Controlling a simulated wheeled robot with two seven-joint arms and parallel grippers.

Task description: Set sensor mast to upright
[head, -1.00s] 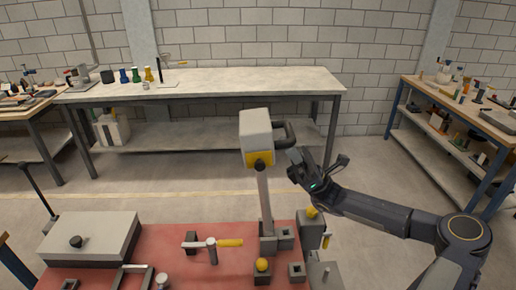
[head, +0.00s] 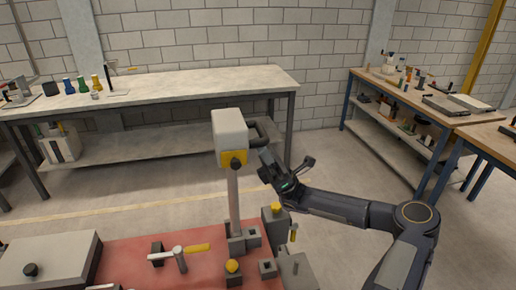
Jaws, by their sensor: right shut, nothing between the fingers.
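The sensor mast has a pale box head (head: 229,130) with a yellow plate and knob on its lower front. Its grey post (head: 233,200) rises nearly vertical from a grey base block on the red bed (head: 125,255), with a very slight lean to the left in the picture. A dark handle (head: 267,133) sticks out from the right of the head. My right gripper (head: 272,167) is shut and empty, just below and right of the handle. Whether it touches the handle cannot be told. My left gripper is out of view.
A lever with a yellow grip (head: 197,248), a yellow knob (head: 232,266) and grey blocks stand around the mast's foot. A grey box (head: 50,262) sits at the left. Behind are a long workbench (head: 190,83) and clear floor. Another laden bench (head: 410,95) stands right.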

